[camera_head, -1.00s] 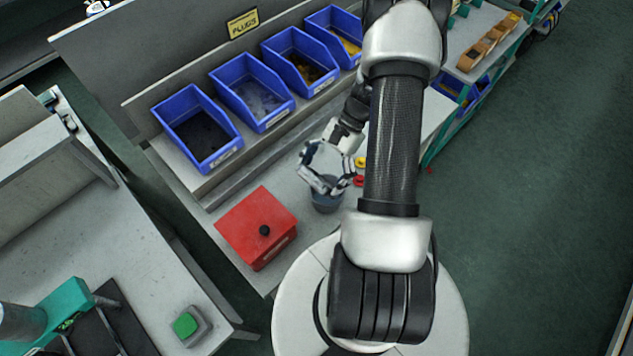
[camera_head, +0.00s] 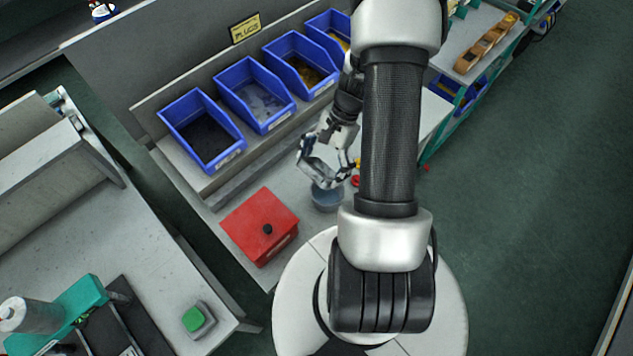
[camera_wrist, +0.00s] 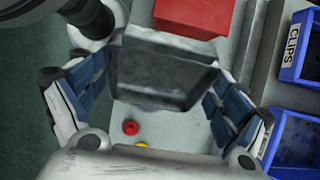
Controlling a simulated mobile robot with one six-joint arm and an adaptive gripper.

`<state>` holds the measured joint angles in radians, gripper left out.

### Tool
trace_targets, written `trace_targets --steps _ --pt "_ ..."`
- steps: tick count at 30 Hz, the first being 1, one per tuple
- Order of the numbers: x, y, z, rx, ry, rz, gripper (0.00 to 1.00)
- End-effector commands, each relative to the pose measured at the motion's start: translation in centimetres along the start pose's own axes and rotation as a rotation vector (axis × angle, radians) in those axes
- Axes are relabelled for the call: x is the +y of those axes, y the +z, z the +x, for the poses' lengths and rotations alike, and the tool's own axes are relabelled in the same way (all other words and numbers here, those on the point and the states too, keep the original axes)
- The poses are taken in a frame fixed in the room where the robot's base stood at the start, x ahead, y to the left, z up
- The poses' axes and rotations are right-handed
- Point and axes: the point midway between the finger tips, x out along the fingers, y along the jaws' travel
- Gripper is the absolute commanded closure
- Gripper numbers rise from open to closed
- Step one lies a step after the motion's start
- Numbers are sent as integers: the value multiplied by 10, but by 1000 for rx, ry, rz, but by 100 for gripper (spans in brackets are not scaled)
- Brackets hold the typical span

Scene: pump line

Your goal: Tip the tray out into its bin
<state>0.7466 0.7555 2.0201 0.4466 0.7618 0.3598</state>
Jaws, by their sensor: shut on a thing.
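My gripper (camera_head: 322,168) is over the bench, to the right of the red box, with its fingers closed about a grey tray (camera_head: 327,197). In the wrist view the grey tray (camera_wrist: 165,75) sits between the blue-padded fingers of my gripper (camera_wrist: 160,90). I see grey tray walls and a shaded inner face; what lies inside is not clear. Blue bins stand in a row behind, the leftmost (camera_head: 203,133) dark inside, another (camera_head: 254,95) grey inside. A bin (camera_wrist: 303,45) labelled CLIPS shows in the wrist view. Which bin belongs to the tray I cannot tell.
The red box (camera_head: 259,226) with a black knob stands on the bench left of my gripper. A red piece (camera_wrist: 131,127) and a yellow piece (camera_wrist: 141,146) lie near the tray. A PLUGS sign (camera_head: 245,28) stands behind. Shelving (camera_head: 475,45) is at right.

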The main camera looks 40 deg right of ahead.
Motion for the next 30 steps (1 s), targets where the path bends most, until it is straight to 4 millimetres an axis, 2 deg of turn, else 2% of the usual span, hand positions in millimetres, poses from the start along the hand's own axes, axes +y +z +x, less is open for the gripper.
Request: trace_targets --steps 6,18,30 --pt "0 7 -10 162 3 -3 36" --pt "2 12 -23 371 9 -2 36" --pt "-5 8 -17 432 -9 -7 36"
